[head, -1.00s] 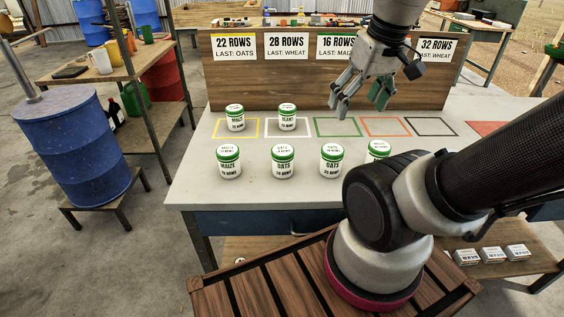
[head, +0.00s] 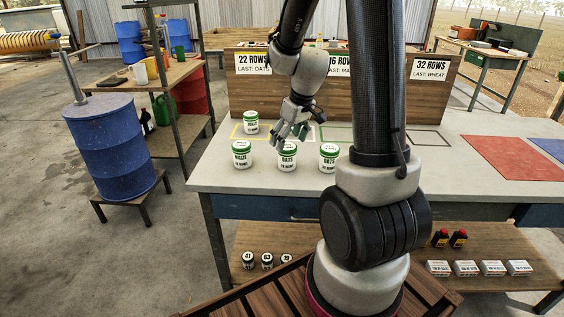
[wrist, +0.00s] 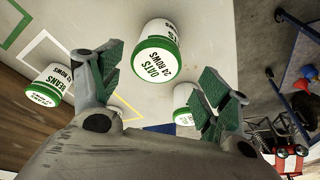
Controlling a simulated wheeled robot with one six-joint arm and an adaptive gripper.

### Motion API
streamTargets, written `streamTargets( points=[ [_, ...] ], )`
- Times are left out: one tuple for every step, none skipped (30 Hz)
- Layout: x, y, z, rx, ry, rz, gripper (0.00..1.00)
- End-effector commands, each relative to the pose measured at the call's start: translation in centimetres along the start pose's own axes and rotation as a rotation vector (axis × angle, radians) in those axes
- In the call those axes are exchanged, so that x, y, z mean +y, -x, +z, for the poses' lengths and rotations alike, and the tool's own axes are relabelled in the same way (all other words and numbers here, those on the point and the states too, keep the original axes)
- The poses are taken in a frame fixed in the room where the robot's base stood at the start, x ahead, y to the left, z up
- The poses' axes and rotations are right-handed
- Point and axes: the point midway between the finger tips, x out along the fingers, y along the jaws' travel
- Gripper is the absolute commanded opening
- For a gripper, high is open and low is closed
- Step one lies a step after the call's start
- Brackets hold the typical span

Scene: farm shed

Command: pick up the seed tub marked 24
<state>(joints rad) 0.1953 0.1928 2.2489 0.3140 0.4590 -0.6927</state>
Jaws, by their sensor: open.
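A white tub with a green lid marked OATS (wrist: 158,52) lies just beyond my fingertips in the wrist view; its number looks like 24, but the print is small. It appears to be the middle front tub (head: 287,158) in the head view. My gripper (wrist: 162,82) is open and empty, its fingers spread. In the head view my gripper (head: 293,128) hangs just above and behind that tub. A BEANS tub (wrist: 47,87) is at left in the wrist view; my gripper hides it in the head view.
Tubs stand on both sides, at left (head: 241,155) and right (head: 328,157), with another behind (head: 251,123). A sign board (head: 430,92) rises behind them. The table (head: 460,190) is clear at right, beside a red mat (head: 505,157).

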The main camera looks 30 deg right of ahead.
Motion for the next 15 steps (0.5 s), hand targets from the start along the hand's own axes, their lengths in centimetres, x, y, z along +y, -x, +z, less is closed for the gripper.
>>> streamTargets(
  points=[
    [0.1,0.0,-0.1,0.005,0.019,0.004,0.76],
    [0.1,-0.1,-0.1,0.007,0.029,0.006,0.76],
    [0.1,-0.3,-0.2,0.007,0.04,0.006,0.76],
    [0.1,-0.6,-0.2,0.007,0.044,0.006,0.76],
    [0.1,-0.9,-0.2,0.007,0.046,0.005,0.76],
    [0.1,-1.4,-0.1,0.005,0.047,0.004,0.76],
    [0.1,-1.7,-0.1,0.005,0.048,0.004,0.76],
    [0.1,-2.1,-0.1,0.005,0.048,0.005,0.76],
    [0.2,-2.6,-0.1,0.005,0.046,0.005,0.76],
    [0.2,-3.0,-0.1,0.004,0.046,0.004,0.76],
    [0.2,-3.3,0.0,0.005,0.046,0.005,0.76],
    [0.3,-3.9,0.0,0.004,0.046,0.005,0.76],
    [0.4,-4.4,0.1,0.004,0.045,0.005,0.76],
    [0.5,-4.9,0.1,0.004,0.045,0.004,0.76],
    [0.6,-5.6,0.2,0.004,0.044,0.005,0.76]
  ],
)
